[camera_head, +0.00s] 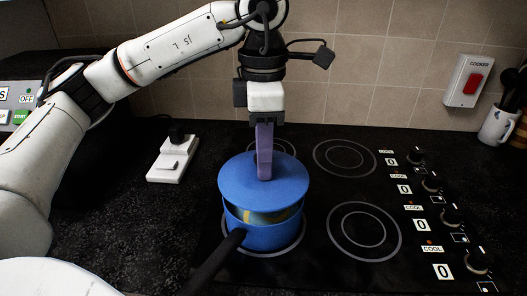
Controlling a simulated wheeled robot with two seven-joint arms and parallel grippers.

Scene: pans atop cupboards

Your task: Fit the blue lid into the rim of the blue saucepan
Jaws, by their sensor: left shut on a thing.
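The blue saucepan (262,238) stands on the front left ring of the black hob, its black handle (215,262) pointing to the lower left. The blue lid (240,184) is over the pan's mouth, tilted, with a gap along the front right where the pan's inside shows. My left gripper (264,145) comes down from above the lid. It is shut, with purple fingers at the lid's middle; the lid's knob is hidden between them. Whether the lid's back edge touches the rim is hidden. My right gripper is not in view.
The hob (310,240) has other empty rings, and knobs (450,215) along its right side. A white device (172,160) lies on the dark worktop to the left. A mug (497,127) with utensils stands at the far right. A tiled wall (380,60) closes the back.

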